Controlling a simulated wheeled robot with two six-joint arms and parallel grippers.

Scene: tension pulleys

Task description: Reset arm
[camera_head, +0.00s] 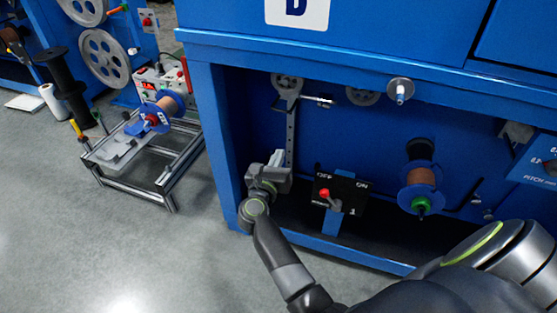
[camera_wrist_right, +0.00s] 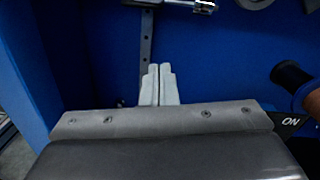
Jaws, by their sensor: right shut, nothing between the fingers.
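The arm (camera_head: 290,135) is a grey perforated bar hanging upright against the blue back wall of the machine bay. A pulley (camera_head: 287,84) and a short horizontal rod (camera_head: 318,100) are at its top. In the right wrist view the bar (camera_wrist_right: 147,45) stands behind my fingers and the rod (camera_wrist_right: 190,4) shows at the top edge. My right gripper (camera_head: 278,157) is beside the lower part of the bar. Its pale fingers (camera_wrist_right: 158,85) are together and empty. I cannot tell whether they touch the bar. My left gripper is not in view.
A black OFF/ON switch panel (camera_head: 340,192) with a red-tipped lever is right of my gripper. A copper spool (camera_head: 420,178) and another roller (camera_head: 400,90) are further right. The blue frame post (camera_head: 213,140) stands close on the left. A metal cart (camera_head: 140,160) stands outside.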

